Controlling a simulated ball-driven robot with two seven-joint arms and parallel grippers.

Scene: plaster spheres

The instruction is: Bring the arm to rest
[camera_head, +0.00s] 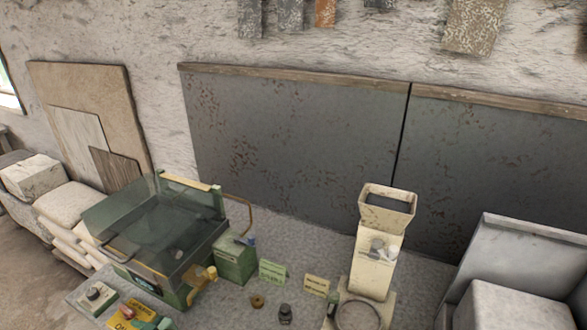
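Neither of my arms nor grippers shows in the head view. A grey bench top (300,255) runs along the wall at the bottom of the picture. On it stands a green machine (150,278) with a dark see-through cover (155,235). A cream hopper device (372,260) stands to its right, with a round ring (358,314) at its foot. Whether anything is held cannot be seen.
Small label cards (317,285), a dark knob-like piece (286,314) and a brass ring (257,301) lie between the machines. Grey metal boxes (520,270) fill the right. Sacks (75,215) and leaning boards (95,125) are at left.

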